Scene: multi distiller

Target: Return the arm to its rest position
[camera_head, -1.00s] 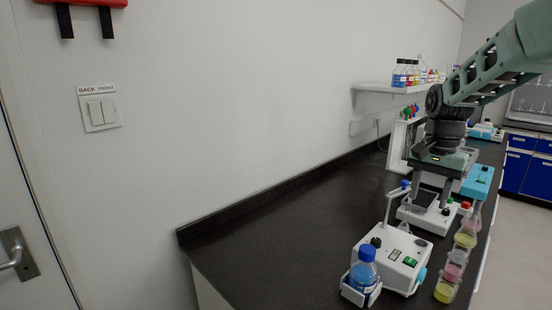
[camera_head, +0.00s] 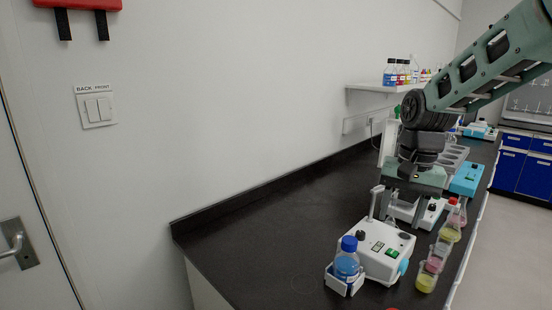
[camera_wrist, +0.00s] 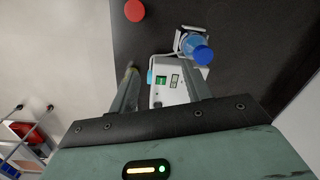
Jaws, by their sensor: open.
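My arm reaches in from the upper right of the head view. My gripper (camera_head: 404,210) points down over the black bench, above and behind the white device with green and dark buttons (camera_head: 376,252). Its two fingers are apart, with nothing seen held between them. In the wrist view my gripper (camera_wrist: 161,78) frames part of the same white device (camera_wrist: 168,88) between its fingers. A blue-capped bottle (camera_head: 346,262) stands in a white holder at the device's front left; it also shows in the wrist view (camera_wrist: 194,46).
Several beakers with yellow and pink liquid (camera_head: 427,278) line the bench's right edge. Behind my gripper are a white device (camera_head: 408,212) and a blue unit (camera_head: 467,178). A wall shelf (camera_head: 375,87) holds bottles. The bench's left part is clear. A red round object (camera_wrist: 134,10) lies nearby.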

